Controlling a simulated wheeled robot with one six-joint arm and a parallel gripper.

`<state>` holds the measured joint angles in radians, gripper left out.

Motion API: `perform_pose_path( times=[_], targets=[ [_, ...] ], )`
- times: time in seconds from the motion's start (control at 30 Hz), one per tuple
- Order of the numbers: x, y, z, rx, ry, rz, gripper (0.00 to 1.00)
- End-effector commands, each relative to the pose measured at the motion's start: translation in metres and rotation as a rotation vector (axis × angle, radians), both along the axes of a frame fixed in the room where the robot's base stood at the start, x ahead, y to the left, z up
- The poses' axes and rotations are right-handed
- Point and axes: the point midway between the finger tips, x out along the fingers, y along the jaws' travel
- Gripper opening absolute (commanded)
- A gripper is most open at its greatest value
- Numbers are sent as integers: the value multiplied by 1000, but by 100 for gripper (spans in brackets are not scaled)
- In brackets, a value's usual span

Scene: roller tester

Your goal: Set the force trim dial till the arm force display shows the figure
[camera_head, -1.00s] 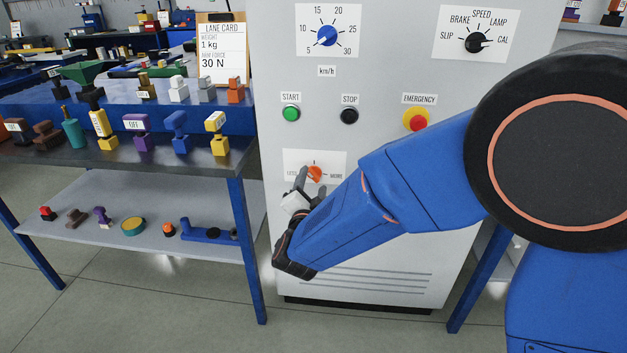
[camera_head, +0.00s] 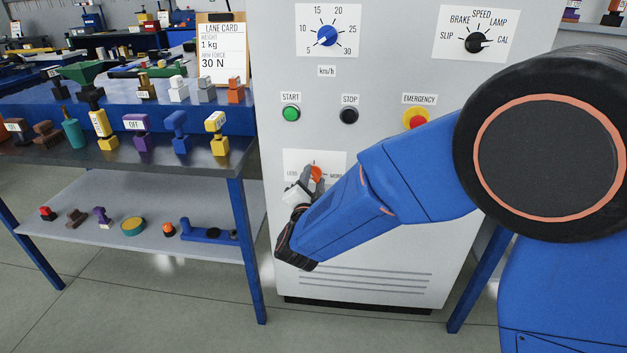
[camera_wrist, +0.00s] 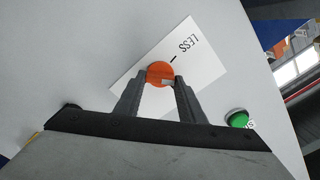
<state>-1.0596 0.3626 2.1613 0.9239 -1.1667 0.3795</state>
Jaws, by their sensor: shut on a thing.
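The force trim dial (camera_head: 316,173) is an orange knob on a white plate (camera_head: 333,161) marked LESS and MORE, low on the grey cabinet. In the wrist view the orange dial (camera_wrist: 160,74) sits between my two fingertips, with LESS readable beside it. My gripper (camera_head: 308,180) is shut on the dial, coming from the lower left. The lane card (camera_head: 221,53) reads weight 1 kg and arm force 30 N. No arm force display shows in either view. The dial's exact pointer position is partly hidden by my fingers.
A blue speed knob (camera_head: 327,36) and a black selector (camera_head: 475,43) sit higher. A loaded bench (camera_head: 190,161) stands left.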

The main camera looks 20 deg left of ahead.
Motion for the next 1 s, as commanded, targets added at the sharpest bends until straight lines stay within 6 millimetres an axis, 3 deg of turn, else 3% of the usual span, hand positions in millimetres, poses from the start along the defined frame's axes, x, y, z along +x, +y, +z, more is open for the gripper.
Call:
perform_pose_path(
  times=[1.0],
  targets=[
    [-1, 2, 0, -609, -144, 1, 14]
  ],
)
